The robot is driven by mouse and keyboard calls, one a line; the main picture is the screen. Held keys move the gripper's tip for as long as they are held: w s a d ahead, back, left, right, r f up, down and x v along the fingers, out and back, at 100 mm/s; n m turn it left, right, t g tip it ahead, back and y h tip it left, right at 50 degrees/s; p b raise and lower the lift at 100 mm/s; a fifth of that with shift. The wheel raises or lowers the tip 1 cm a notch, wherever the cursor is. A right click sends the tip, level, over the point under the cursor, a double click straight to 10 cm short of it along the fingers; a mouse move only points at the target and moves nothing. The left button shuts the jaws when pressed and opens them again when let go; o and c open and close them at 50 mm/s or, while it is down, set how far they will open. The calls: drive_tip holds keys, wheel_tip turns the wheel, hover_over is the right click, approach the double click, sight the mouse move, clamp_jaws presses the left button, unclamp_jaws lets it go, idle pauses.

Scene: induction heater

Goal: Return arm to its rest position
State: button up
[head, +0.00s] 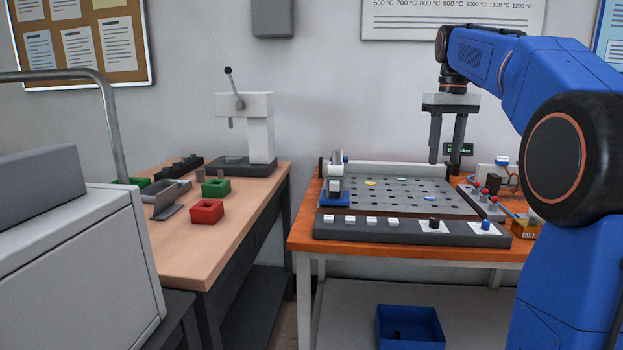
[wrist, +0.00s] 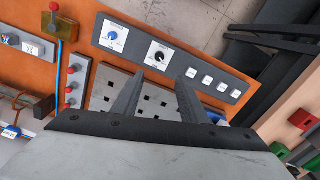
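My blue arm (head: 550,80) reaches in from the right in the head view. My gripper (head: 447,140) hangs fingers down above the right part of the perforated plate (head: 385,203) on the orange table. Its two fingers are apart with nothing visible between them. In the wrist view my gripper (wrist: 158,95) also shows spread fingers over the perforated plate (wrist: 155,104), and the gap is empty. The fingertips appear clear of the plate.
A panel with knobs and white buttons (head: 400,226) fronts the plate. Red-knobbed switches (head: 484,195) and an orange box (head: 525,228) stand right. A small blue-based device (head: 335,185) stands left. The wooden table (head: 240,210) holds a press (head: 258,130) and red block (head: 207,211).

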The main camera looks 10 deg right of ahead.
drive_tip(key=s+a+f+t, duration=0.1)
drive_tip(key=s+a+f, duration=0.45)
drive_tip(key=s, duration=0.25)
drive_tip(key=s+a+f+t, duration=0.1)
drive_tip(key=s+a+f, duration=0.45)
drive_tip(key=s, duration=0.25)
drive_tip(key=s+a+f+t, duration=0.1)
drive_tip(key=s+a+f, duration=0.1)
drive_tip(key=s+f, duration=0.5)
drive_tip(key=s+a+f+t, duration=0.1)
drive_tip(key=s+a+f, duration=0.1)
drive_tip(key=s+f, duration=0.5)
wheel_tip(320, 180, down, 6)
drive_tip(key=shift+s+a+r+t, duration=0.15)
drive_tip(key=shift+s+a+t, duration=0.25)
drive_tip(key=shift+r, duration=0.1)
drive_tip(key=shift+c, duration=0.4)
